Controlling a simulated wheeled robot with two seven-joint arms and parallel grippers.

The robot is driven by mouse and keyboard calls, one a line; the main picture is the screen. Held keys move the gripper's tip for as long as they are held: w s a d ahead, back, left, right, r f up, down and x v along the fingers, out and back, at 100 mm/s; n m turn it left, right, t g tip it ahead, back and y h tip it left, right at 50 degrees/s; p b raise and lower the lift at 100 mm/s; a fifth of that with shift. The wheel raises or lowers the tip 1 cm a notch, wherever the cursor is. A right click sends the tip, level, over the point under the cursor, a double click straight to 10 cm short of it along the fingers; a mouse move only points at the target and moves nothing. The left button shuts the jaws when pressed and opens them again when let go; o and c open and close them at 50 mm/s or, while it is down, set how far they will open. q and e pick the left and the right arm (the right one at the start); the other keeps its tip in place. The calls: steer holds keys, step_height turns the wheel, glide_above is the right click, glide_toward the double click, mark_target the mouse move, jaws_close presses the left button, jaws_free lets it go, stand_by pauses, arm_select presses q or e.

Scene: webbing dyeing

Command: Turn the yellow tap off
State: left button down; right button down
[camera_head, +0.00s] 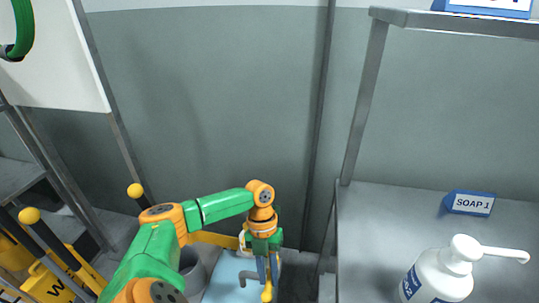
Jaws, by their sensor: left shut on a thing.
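My left arm reaches from the bottom to the low middle of the head view, and its gripper (267,272) points down. Its narrow fingers are close together on the yellow tap (267,292), of which only a small part shows below them. The rest of the tap is hidden by the gripper. A small grey bent pipe (245,278) shows just left of the fingers, over a light blue surface (222,287). My right gripper is not in view.
A grey shelf unit (365,215) stands to the right with a white pump bottle (440,277) and a "SOAP 1" sign (470,203). A grey round container (192,270) is left of the gripper. Posts with yellow knobs (135,190) stand at the left.

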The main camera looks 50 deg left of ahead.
arm_select(q)
steer(key=c, duration=0.8)
jaws_free()
steer(key=shift+s+f, duration=0.1)
steer(key=shift+o, duration=0.2)
steer(key=v, duration=0.7)
steer(key=shift+a, duration=0.1)
